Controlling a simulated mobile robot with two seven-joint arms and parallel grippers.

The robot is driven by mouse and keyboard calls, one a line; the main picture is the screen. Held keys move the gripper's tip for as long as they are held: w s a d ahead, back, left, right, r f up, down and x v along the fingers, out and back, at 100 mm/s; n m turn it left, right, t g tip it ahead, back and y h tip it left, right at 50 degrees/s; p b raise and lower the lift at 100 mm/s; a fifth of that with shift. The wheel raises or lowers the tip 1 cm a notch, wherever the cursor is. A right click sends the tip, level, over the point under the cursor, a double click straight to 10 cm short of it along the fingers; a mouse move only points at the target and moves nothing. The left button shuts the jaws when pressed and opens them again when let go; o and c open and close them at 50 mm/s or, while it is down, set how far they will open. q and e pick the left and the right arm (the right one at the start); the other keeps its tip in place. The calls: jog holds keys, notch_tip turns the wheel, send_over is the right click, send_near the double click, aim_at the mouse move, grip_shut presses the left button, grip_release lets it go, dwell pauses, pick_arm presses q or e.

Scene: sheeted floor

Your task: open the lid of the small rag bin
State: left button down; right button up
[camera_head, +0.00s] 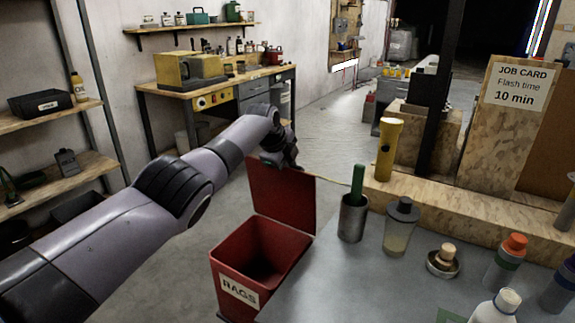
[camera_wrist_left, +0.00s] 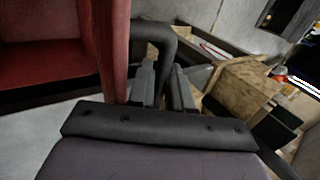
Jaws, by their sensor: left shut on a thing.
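The red rag bin (camera_head: 240,262), labelled RAGS, stands on the floor beside the grey table. Its lid (camera_head: 283,195) stands raised, roughly upright, at the bin's back edge, and the dark inside shows. My left gripper (camera_head: 285,160) is at the top edge of the lid. In the left wrist view the red lid (camera_wrist_left: 112,60) runs close beside my left gripper (camera_wrist_left: 163,85), whose fingers are shut on a dark handle (camera_wrist_left: 160,35) by the lid. The red bin interior (camera_wrist_left: 45,55) shows at the left. My right gripper is in neither view.
The grey table (camera_head: 335,285) at right holds a metal cup (camera_head: 352,218) with a green-handled tool, a jar (camera_head: 400,228), a brush (camera_head: 444,258) and bottles. A yellow flashlight (camera_head: 387,148) stands on a wooden ledge. A workbench (camera_head: 215,92) stands behind; the floor between is clear.

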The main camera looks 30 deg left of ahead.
pick_arm(q)
jog(key=shift+w+d+r, duration=0.15)
jog(key=shift+w+r, duration=0.05)
jog(key=c, duration=1.2)
grip_release()
jog(key=shift+f, duration=0.1)
jog(key=shift+s, duration=0.1)
jog(key=shift+p+v, duration=0.5)
jog(key=shift+v, duration=3.15)
